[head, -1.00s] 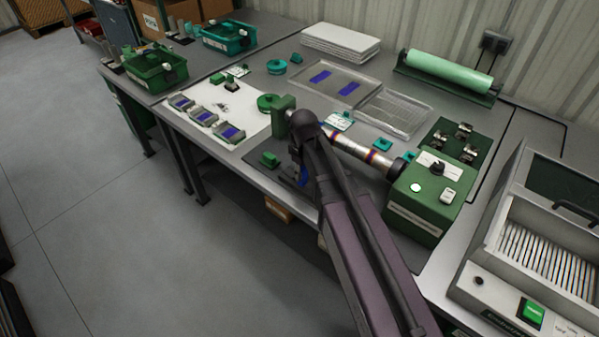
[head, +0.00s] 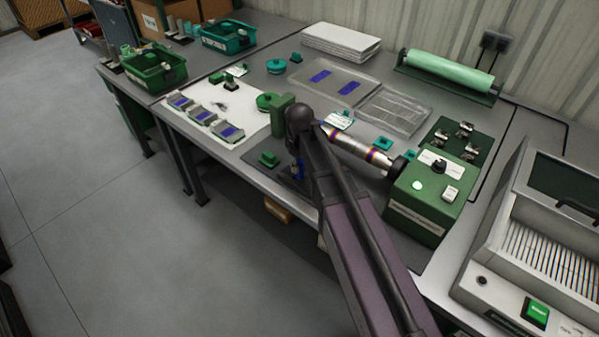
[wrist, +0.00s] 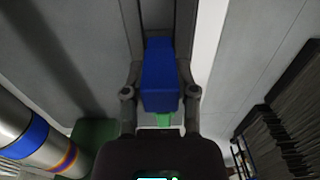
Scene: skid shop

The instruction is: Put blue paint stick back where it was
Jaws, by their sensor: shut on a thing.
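The blue paint stick (wrist: 160,75) is a blue block between the two fingers of my gripper (wrist: 160,92) in the wrist view. My gripper is shut on it. A small green part shows just below its near end. In the head view only a bit of blue (head: 299,170) shows beside my arm, near the bench's front edge; my arm hides most of the gripper. The spot where the stick was before cannot be told from these frames.
A steel tube with coloured bands (head: 362,153) runs from a green machine (head: 430,197) close behind my arm; it also shows at left in the wrist view (wrist: 30,138). Grey blocks with blue tops (head: 229,132) sit on a white sheet.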

